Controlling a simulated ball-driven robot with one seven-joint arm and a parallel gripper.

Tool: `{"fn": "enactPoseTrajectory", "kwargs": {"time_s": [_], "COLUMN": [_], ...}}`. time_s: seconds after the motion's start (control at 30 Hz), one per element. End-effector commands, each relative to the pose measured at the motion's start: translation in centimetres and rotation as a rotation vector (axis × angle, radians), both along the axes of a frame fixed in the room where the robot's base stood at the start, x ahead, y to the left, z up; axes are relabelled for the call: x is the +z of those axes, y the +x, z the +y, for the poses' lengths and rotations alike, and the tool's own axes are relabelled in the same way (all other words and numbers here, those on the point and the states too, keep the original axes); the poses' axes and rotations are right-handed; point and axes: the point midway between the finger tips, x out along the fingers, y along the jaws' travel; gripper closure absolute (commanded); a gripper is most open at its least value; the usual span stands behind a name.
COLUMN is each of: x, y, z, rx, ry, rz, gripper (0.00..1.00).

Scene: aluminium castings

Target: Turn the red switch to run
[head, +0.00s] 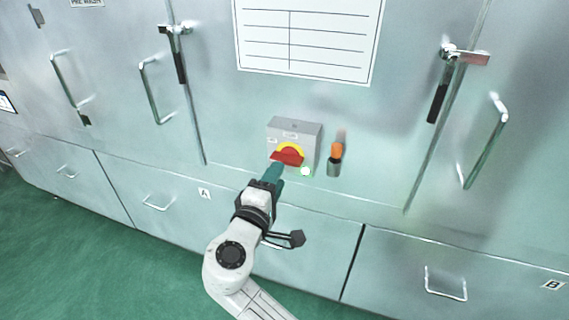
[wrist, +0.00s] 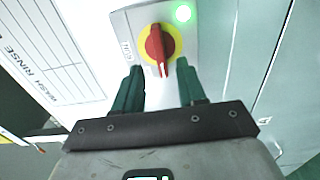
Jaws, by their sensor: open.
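The red switch (head: 287,157) is a red handle on a yellow disc on a grey box (head: 298,129) fixed to the metal front. In the wrist view the handle (wrist: 156,44) has a white mark at its end nearest my gripper. A label that seems to read RUN (wrist: 127,50) is at the disc's left there, and the mark does not point at it. My gripper (head: 277,171) is close in front of the switch. Its open green fingers (wrist: 160,80) sit either side of the handle's near end, with gaps visible; contact is not evident.
A lit green lamp (head: 305,171) is beside the switch; it also shows in the wrist view (wrist: 183,13). An orange-topped cylinder (head: 335,158) stands out just right of the box. Door handles (head: 484,140) and latches (head: 446,75) project farther off. A chart (head: 308,35) is above.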

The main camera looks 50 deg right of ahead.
Motion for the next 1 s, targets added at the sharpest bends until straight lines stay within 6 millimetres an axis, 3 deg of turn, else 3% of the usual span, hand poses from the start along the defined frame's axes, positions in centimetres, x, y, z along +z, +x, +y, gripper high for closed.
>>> {"fn": "enactPoseTrajectory", "kwargs": {"time_s": [0.1, 0.3, 0.73, 1.0], "x": [0.1, 0.0, 0.0, 0.0], "y": [0.7, 1.6, 2.0, 2.0], "z": [-2.1, -4.6, -5.6, -5.5], "rx": [-0.004, -0.003, -0.001, -0.001], "ry": [0.000, 0.002, 0.002, 0.003], "rz": [-0.001, -0.002, -0.002, -0.001], "gripper": [0.60, 0.60, 0.60, 0.83]}}
